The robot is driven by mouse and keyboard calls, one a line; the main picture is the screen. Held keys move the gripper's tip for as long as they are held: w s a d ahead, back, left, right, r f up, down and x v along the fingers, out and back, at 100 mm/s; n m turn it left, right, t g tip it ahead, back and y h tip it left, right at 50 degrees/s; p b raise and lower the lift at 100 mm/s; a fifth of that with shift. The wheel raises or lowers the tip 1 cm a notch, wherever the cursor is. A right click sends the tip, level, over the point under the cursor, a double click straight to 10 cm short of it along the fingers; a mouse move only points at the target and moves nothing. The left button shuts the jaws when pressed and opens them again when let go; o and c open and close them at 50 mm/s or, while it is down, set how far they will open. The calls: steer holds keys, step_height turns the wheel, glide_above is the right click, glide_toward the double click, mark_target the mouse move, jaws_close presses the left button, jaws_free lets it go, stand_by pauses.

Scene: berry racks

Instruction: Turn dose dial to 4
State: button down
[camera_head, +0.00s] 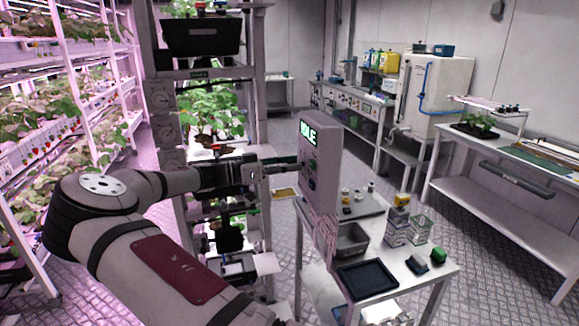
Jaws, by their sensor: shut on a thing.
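A grey control box (326,168) stands upright near the middle of the view, with a green lit screen (308,132) reading "IDLE" at its top. My gripper (293,168) reaches in from the left, and its fingertips meet the box's front face below the screen. It is shut on the dose dial there. The fingers cover the dial, so its pointer and number marks cannot be read. Small dark controls show lower on the same face, too small to tell apart.
A plant rack stands close behind my arm. Open floor lies between the small table and the right bench (500,185).

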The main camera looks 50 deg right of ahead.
steer(key=m, duration=0.3)
steer(key=m+b, duration=0.1)
steer(key=m, duration=0.2)
steer(key=shift+f+m, duration=0.2)
steer(key=shift+m, duration=0.1)
stand_by(0.5)
steer(key=c, duration=1.3)
jaws_free()
steer(key=shift+r, duration=0.1)
steer(key=v, duration=1.2)
